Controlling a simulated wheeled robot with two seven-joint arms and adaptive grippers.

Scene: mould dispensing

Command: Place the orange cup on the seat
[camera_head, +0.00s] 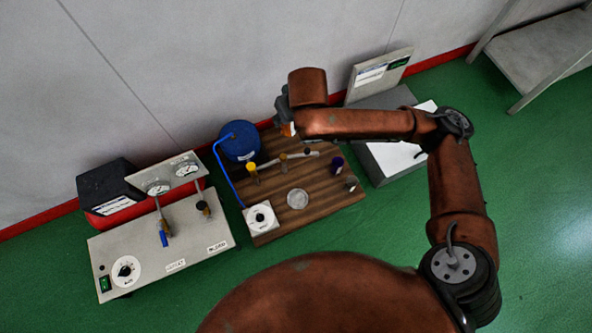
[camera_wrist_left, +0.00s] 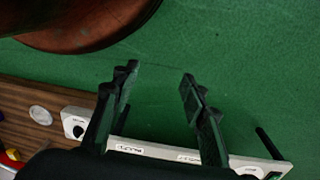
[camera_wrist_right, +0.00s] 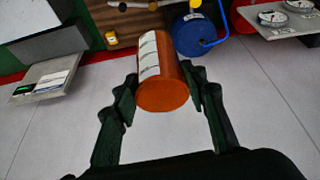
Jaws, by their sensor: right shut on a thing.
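The orange cup (camera_wrist_right: 163,92) with a white label is between the fingers of my right gripper (camera_wrist_right: 162,82) in the right wrist view, and the gripper is shut on it. In the head view, my right gripper (camera_head: 284,108) is above the back of the wooden board (camera_head: 275,222), and only a small orange part of the cup (camera_head: 288,129) shows. A pale round disc (camera_head: 298,199) lies on the board; I cannot tell whether it is the seat. My left gripper (camera_wrist_left: 160,80) is open and empty in the left wrist view.
A blue round container (camera_head: 239,141), yellow-topped and purple-topped items and a white dial box (camera_head: 261,219) stand on the board. A gauge panel (camera_head: 160,245) stands to the left. A scale-like unit (camera_head: 385,155) is at the right. Green floor lies in front.

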